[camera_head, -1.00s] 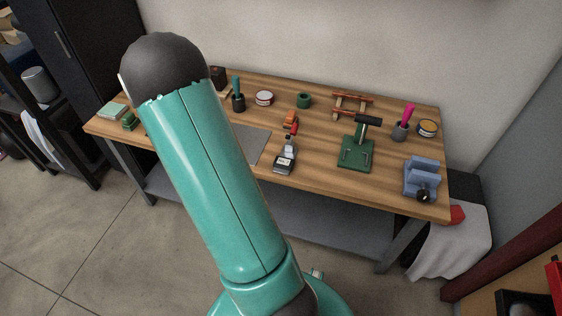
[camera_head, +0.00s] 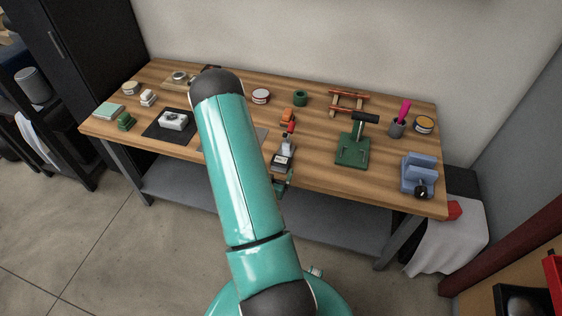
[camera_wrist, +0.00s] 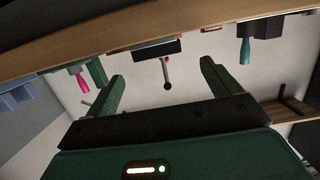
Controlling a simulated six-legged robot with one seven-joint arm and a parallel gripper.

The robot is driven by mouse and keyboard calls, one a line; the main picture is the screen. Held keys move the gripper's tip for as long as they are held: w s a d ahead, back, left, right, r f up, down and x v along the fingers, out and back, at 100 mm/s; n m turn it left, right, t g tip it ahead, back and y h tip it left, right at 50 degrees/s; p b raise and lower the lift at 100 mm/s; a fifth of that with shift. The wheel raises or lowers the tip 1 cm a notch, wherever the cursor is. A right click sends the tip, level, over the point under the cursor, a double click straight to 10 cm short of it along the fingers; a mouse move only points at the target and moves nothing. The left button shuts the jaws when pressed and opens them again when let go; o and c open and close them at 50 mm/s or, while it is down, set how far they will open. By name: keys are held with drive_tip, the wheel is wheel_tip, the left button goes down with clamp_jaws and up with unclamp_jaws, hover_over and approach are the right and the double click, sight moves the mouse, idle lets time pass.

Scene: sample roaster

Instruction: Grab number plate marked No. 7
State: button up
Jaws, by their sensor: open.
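I cannot read a No. 7 on anything, so I cannot tell for sure which thing is the number plate. A small dark block with a pale label on its front (camera_head: 280,160) sits near the middle of the bench's front edge, with a red-tipped lever behind it. In the wrist view, which looks upside down, a dark block with a ball-ended lever (camera_wrist: 143,49) shows beyond the fingers. My gripper (camera_wrist: 162,70) is open, with nothing between its green fingers. In the head view my gripper (camera_head: 284,182) is partly hidden by my arm, at the bench's front edge.
The wooden bench (camera_head: 320,178) also holds a green press (camera_head: 352,150), a blue vise (camera_head: 419,176), a cup with a pink-handled tool (camera_head: 398,127), a wooden rack (camera_head: 348,101) and a black mat (camera_head: 160,131) with a white block. Part of the bench is behind my arm.

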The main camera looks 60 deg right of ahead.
sight(280, 162)
drive_tip(key=shift+f+x, duration=0.15)
drive_tip(key=shift+x, duration=1.35)
drive_tip(key=shift+f+x, duration=0.1)
drive_tip(key=shift+x, duration=1.45)
drive_tip(key=shift+s, duration=0.1)
drive_tip(key=c, duration=1.2)
drive_tip(key=shift+r, duration=0.1)
